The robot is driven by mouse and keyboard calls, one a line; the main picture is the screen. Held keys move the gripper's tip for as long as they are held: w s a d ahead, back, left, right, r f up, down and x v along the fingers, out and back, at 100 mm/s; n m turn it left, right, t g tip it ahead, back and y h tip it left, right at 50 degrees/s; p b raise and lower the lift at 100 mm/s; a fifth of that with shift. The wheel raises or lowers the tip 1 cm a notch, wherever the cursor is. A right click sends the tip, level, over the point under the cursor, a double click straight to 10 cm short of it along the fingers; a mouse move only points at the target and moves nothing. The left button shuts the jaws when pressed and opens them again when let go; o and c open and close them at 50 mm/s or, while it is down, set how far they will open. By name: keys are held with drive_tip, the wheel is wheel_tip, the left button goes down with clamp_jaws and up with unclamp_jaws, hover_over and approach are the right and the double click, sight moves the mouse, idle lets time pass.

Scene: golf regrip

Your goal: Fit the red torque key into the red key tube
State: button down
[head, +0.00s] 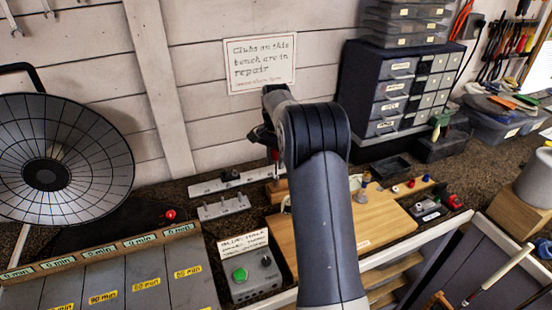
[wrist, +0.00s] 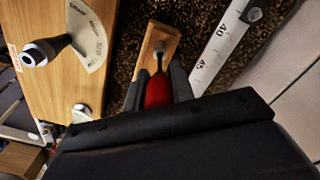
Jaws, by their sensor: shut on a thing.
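My gripper (wrist: 158,88) is shut on the red torque key (wrist: 158,92), gripping its red handle between the two dark fingers. In the wrist view a thin grey shaft runs from the handle toward a wooden block (wrist: 152,38). In the head view my gripper (head: 272,150) is at the back of the bench, with the red handle (head: 275,156) below it, upright over the small wooden block (head: 276,189). I cannot tell whether the shaft touches the block. I cannot pick out the red key tube for certain; the handle and fingers hide part of the block.
A white ruler (wrist: 222,45) lies beside the block. A wooden board (head: 386,222) with small fittings is in front and to the right. A metal rack (head: 224,207) and a control box with a green button (head: 240,274) are to the left. The wall is close behind.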

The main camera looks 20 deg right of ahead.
sight(276, 163)
drive_tip(key=shift+f+b, duration=1.2)
drive_tip(key=shift+f, duration=1.1)
drive_tip(key=c, duration=1.1)
unclamp_jaws()
drive_tip(key=shift+r, duration=0.1)
wheel_tip(276, 163, up, 11)
drive_tip(key=shift+f+b, duration=0.15)
drive_tip(key=shift+b, duration=0.4)
wheel_tip(276, 163, down, 10)
drive_tip(key=shift+p, duration=0.85)
drive_tip(key=shift+r, duration=0.2)
